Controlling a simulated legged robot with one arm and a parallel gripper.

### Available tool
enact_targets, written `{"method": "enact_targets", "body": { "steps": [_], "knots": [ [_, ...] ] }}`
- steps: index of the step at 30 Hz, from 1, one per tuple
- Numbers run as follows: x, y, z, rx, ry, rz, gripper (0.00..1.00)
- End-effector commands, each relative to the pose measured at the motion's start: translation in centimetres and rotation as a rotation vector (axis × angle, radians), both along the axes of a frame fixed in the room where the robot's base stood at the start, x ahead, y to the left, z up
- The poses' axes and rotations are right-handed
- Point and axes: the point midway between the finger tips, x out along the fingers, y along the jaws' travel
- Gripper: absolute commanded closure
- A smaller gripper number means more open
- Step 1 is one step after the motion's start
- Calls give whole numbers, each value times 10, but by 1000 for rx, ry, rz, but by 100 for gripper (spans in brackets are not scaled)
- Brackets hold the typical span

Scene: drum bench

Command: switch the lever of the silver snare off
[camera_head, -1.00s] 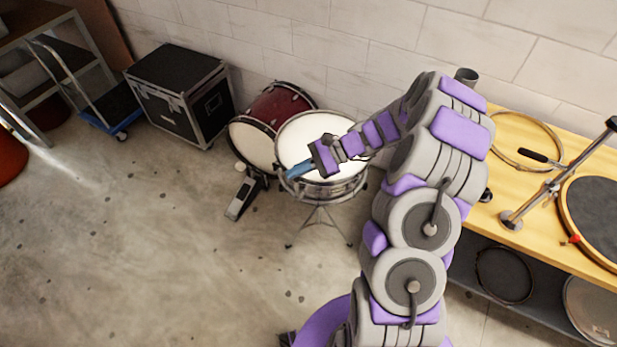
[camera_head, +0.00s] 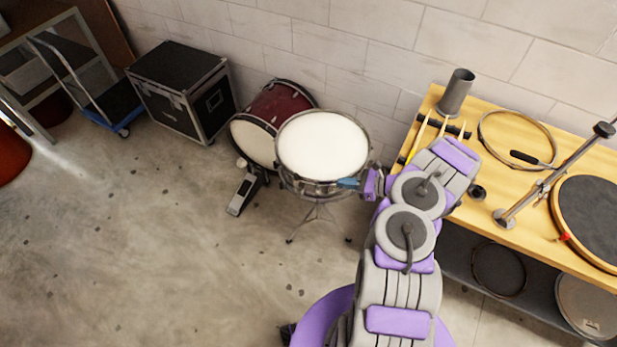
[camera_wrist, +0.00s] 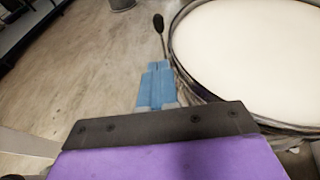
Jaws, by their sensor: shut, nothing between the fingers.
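The silver snare (camera_head: 321,147) stands on a tripod stand, white head up, in the middle of the head view. In the wrist view the snare (camera_wrist: 258,45) fills the upper right. My gripper (camera_head: 346,183) is shut and empty, its blue fingers low at the snare's front right side. In the wrist view the gripper (camera_wrist: 157,72) is just left of the snare's rim; I cannot tell whether it touches the shell. A dark knob on a thin rod (camera_wrist: 158,24) shows beyond the fingertips; I cannot tell whether it is the lever. I cannot make out the lever's position.
A red bass drum (camera_head: 281,104) stands close behind the snare's left, with a pedal (camera_head: 242,194) in front. A wooden bench (camera_head: 515,186) with a metal cup (camera_head: 456,93), sticks and a drum pad is at right. A black case (camera_head: 184,92) is farther left. The floor in front is open.

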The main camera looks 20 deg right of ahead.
Motion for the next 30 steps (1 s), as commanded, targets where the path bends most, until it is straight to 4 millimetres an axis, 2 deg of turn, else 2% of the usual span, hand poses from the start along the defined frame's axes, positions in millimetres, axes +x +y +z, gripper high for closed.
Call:
{"method": "enact_targets", "body": {
  "steps": [12, 17, 30],
  "knots": [
    [-1, -3, -4, 2, 7, -13, 100],
    [3, 4, -7, 2, 7, -10, 100],
    [44, 68, -32, 3, 8, -6, 100]
  ]
}}
